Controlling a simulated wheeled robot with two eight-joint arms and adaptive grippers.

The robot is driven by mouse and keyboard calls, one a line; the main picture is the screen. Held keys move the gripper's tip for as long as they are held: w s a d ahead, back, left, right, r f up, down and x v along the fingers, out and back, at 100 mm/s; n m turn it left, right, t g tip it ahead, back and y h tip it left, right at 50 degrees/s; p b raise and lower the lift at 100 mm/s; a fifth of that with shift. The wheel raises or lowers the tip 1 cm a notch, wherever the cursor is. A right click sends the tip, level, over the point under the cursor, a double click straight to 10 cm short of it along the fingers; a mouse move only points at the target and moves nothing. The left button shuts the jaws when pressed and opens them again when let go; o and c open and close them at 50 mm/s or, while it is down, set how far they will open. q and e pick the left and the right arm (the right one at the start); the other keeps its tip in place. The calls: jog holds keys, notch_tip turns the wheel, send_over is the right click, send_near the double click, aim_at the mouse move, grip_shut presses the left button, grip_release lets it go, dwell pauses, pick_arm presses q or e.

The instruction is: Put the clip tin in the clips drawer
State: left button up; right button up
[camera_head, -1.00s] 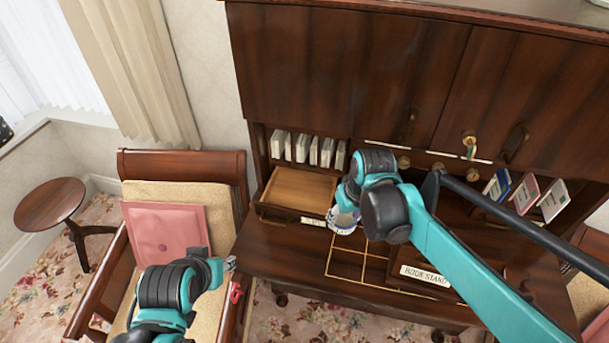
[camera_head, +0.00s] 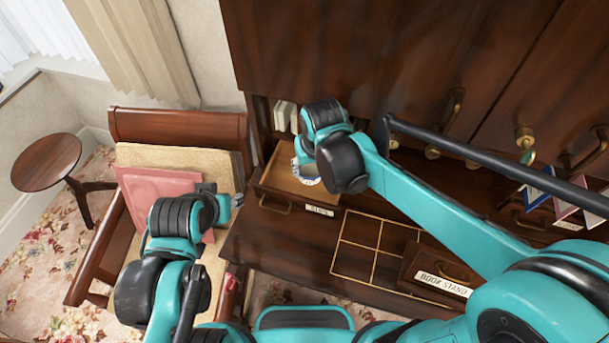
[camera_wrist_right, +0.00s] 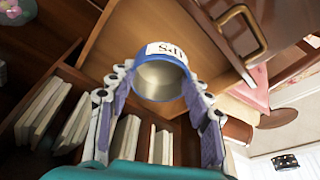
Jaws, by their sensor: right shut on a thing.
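The clip tin (camera_wrist_right: 160,78), a small round tin with blue rims and a white label, is between the fingers of my right gripper (camera_wrist_right: 157,85), which is shut on it. In the head view a bit of the tin (camera_head: 306,178) shows below my right wrist, over the open clips drawer (camera_head: 270,203). The drawer's pale wooden inside also shows in the right wrist view (camera_wrist_right: 128,40). I cannot tell whether the tin touches the drawer floor. My left gripper (camera_head: 236,200) is by the chair, away from the drawer; its fingers are too small to read.
White booklets (camera_wrist_right: 70,120) stand in slots behind the drawer. A gold grid (camera_head: 377,248) marks the desktop, with a book stand drawer (camera_head: 442,284) to its right. Cabinet doors (camera_head: 350,60) rise above. A chair with a pink cushion (camera_head: 155,195) is at the left.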

aim_at(305, 174)
jog(key=shift+w+a+f, duration=0.5)
jog(key=shift+a+f, duration=0.05)
jog(key=shift+a, duration=0.25)
notch_tip(305, 174, down, 4)
jog(key=shift+f+b, duration=0.1)
jog(key=shift+b, duration=0.55)
jog(key=shift+f, duration=0.15)
jog(key=o, duration=0.9)
